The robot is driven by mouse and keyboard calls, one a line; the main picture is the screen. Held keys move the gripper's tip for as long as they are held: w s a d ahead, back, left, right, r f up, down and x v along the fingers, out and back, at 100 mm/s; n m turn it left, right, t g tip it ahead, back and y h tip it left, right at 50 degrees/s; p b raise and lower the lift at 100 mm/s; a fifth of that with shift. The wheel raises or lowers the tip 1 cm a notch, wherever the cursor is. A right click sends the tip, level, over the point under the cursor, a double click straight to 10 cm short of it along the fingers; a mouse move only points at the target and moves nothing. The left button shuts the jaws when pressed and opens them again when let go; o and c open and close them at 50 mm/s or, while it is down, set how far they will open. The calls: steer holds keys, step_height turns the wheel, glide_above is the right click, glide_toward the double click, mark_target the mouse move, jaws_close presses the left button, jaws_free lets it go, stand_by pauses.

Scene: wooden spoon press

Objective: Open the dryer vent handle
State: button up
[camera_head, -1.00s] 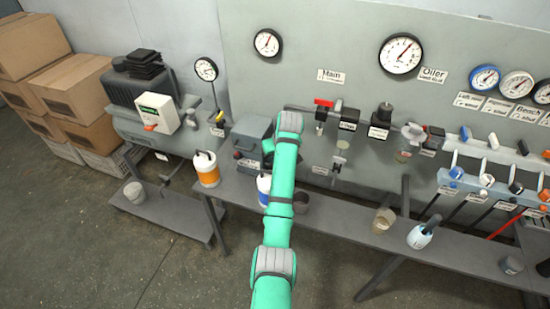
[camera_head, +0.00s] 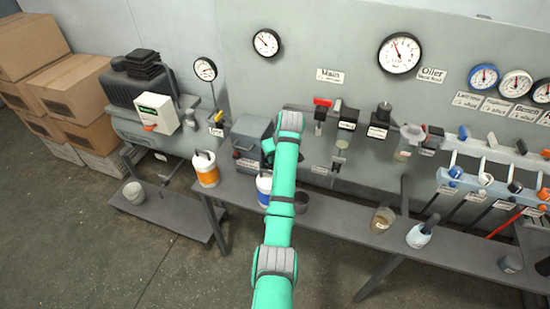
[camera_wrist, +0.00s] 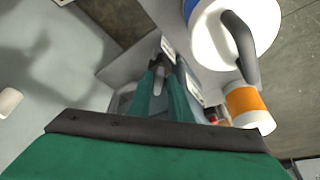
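A grey box-shaped unit (camera_head: 247,143) with small labels stands at the wall behind the bench, left of my arm; it seems to be the dryer. My forearm covers its right side, and a vent handle cannot be made out in the head view. In the wrist view, the two green fingers of my gripper (camera_wrist: 162,88) reach toward the grey unit. A small grey piece (camera_wrist: 160,78) shows between them, possibly the handle. I cannot tell whether the fingers touch it.
A white-and-orange container (camera_head: 206,169) and a white-and-blue container (camera_head: 264,189) stand on the bench close to the arm. A red valve handle (camera_head: 322,102) is on the wall to the right. Gauges hang above, including the Main gauge (camera_head: 267,43) and Oiler gauge (camera_head: 399,53).

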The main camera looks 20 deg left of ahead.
steer(key=v, duration=1)
steer(key=shift+r, duration=0.25)
steer(key=shift+s+d, duration=0.15)
